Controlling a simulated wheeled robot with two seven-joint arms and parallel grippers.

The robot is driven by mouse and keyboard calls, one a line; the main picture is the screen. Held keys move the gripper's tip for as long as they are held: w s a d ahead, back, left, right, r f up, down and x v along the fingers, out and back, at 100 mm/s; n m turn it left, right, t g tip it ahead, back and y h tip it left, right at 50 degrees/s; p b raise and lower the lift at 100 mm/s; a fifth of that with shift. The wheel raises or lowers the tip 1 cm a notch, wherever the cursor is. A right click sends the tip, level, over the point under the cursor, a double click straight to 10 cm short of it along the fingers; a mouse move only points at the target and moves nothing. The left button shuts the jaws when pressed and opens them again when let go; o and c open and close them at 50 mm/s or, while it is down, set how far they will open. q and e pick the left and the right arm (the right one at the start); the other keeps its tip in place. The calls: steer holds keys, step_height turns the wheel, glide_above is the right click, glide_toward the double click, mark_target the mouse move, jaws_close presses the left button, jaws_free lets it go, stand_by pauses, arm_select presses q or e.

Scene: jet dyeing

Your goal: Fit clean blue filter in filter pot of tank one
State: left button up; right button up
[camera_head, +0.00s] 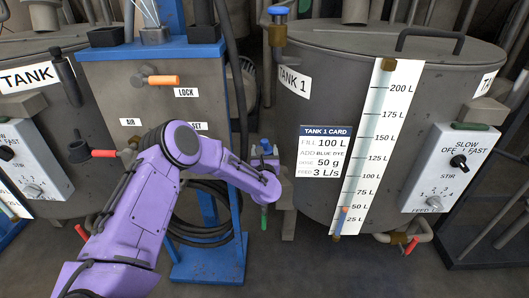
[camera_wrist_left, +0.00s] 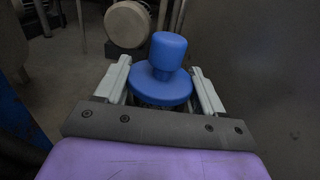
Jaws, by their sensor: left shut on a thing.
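A blue filter (camera_wrist_left: 168,58), with a round knob above a wider disc, sits between the fingers of my left gripper (camera_wrist_left: 165,88) in the left wrist view. The gripper is shut on it. In the head view the filter's blue top (camera_head: 266,146) shows just beyond the end of my purple left arm, low and left of tank one (camera_head: 340,60). The filter's lower part is hidden by the gripper. I cannot make out the filter pot with certainty; the arm covers much of that area. My right gripper is not in view.
Tank one carries a white level scale (camera_head: 370,140), a task card (camera_head: 324,150) and a stir control box (camera_head: 450,165). A blue-topped stand (camera_head: 150,50) with levers is to the left. Coiled black hoses (camera_head: 200,215) lie below it. A pipe with a red handle (camera_head: 411,244) sticks out under the tank.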

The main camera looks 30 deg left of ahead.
arm_select(q)
steer(key=shift+f+b, duration=0.4)
steer(key=shift+f, duration=0.05)
steer(key=o, duration=1.2)
steer(key=shift+s+d, duration=0.1)
steer(key=p+v, duration=0.1)
steer(key=v, duration=0.9)
steer(key=shift+s+p, duration=0.15)
steer(key=shift+p, duration=0.25)
